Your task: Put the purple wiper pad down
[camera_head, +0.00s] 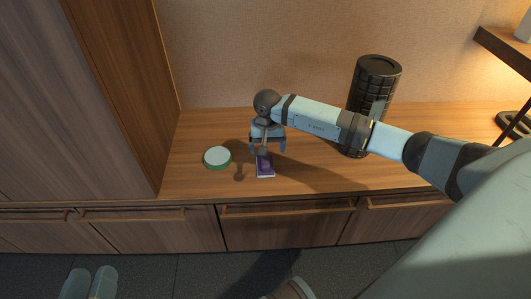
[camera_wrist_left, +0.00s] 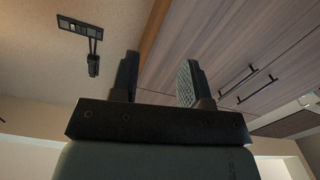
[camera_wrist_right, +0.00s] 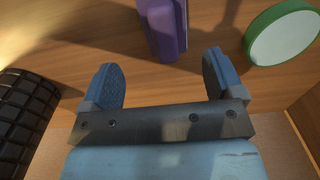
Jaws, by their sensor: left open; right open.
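The purple wiper pad (camera_head: 265,166) rests on the wooden counter near its front edge. In the right wrist view the pad (camera_wrist_right: 166,30) lies just beyond the fingertips, with a paler face and a darker purple side. My right gripper (camera_head: 268,143), whose arm comes in from the right, is directly behind and above the pad. Its fingers (camera_wrist_right: 160,64) are apart, with nothing held between them.
A round green-rimmed, white-topped disc (camera_head: 217,157) lies left of the pad. A black ribbed cylinder (camera_head: 376,80) stands at the back right, partly behind my arm. A tall wooden cabinet (camera_head: 120,90) bounds the counter on the left. Drawers with handles (camera_head: 287,210) are below.

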